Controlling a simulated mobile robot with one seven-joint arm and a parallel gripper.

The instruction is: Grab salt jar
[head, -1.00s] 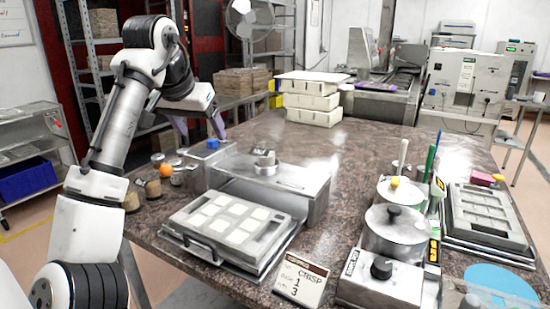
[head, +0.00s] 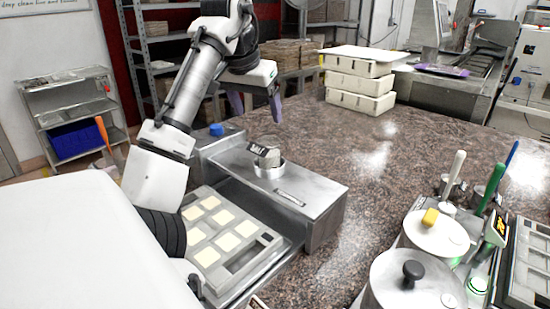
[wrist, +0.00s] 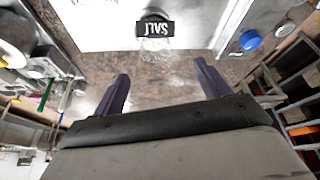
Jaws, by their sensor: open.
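My gripper (head: 256,108) is open and empty, with purple fingers pointing down, above and behind the jar in the head view. In the wrist view the jar (wrist: 156,42) is at the top centre, beyond and roughly between the two spread fingertips (wrist: 160,72). The fingers look apart from the jar.
A blue knob (head: 216,130) is on the steel housing left of the jar. A tray with pale squares (head: 238,262) is in front of the box. White stacked boxes (head: 360,82) stand behind. Lidded pots (head: 437,235) are at right. The middle of the granite table is clear.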

